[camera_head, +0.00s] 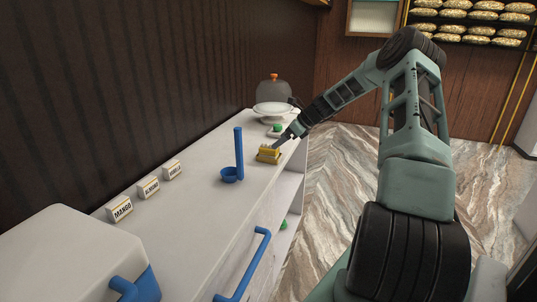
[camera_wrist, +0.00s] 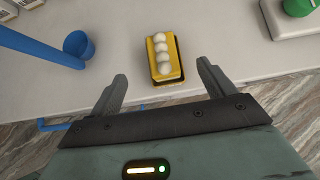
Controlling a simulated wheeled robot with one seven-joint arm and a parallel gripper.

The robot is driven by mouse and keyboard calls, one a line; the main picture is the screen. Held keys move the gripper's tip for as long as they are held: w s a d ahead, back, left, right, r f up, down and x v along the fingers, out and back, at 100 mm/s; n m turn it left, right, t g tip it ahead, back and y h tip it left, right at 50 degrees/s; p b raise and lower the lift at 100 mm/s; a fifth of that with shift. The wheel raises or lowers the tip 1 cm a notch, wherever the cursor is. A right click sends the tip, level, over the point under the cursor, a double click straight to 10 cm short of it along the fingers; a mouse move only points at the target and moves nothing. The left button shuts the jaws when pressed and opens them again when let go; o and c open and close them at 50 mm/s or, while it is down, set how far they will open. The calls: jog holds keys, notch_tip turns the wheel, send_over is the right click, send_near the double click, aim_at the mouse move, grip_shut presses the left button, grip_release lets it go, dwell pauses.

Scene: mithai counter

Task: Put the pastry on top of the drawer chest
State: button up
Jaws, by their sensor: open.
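The pastry appears to be a yellow block topped by a row of several white balls (camera_wrist: 157,68). It sits on the white counter near its edge, and shows as a small yellow block (camera_head: 268,157) in the head view. My gripper (camera_wrist: 162,72) is open, its fingers apart on either side of the pastry's near end in the wrist view; I cannot tell its height above it. In the head view my gripper (camera_head: 279,143) is just beyond the pastry.
A blue ladle with an upright handle (camera_head: 239,150) stands left of the pastry. Name cards (camera_head: 148,188) stand along the wall. A white block with a green knob (camera_head: 277,128) and a domed cake stand (camera_head: 273,108) are farther back.

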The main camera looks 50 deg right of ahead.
aim_at(266, 151)
jog(key=p+x, duration=0.1)
jog(key=x, duration=0.9)
jog(key=shift+d+p, duration=0.25)
jog(key=shift+p, duration=0.15)
jog(key=c, duration=1.2)
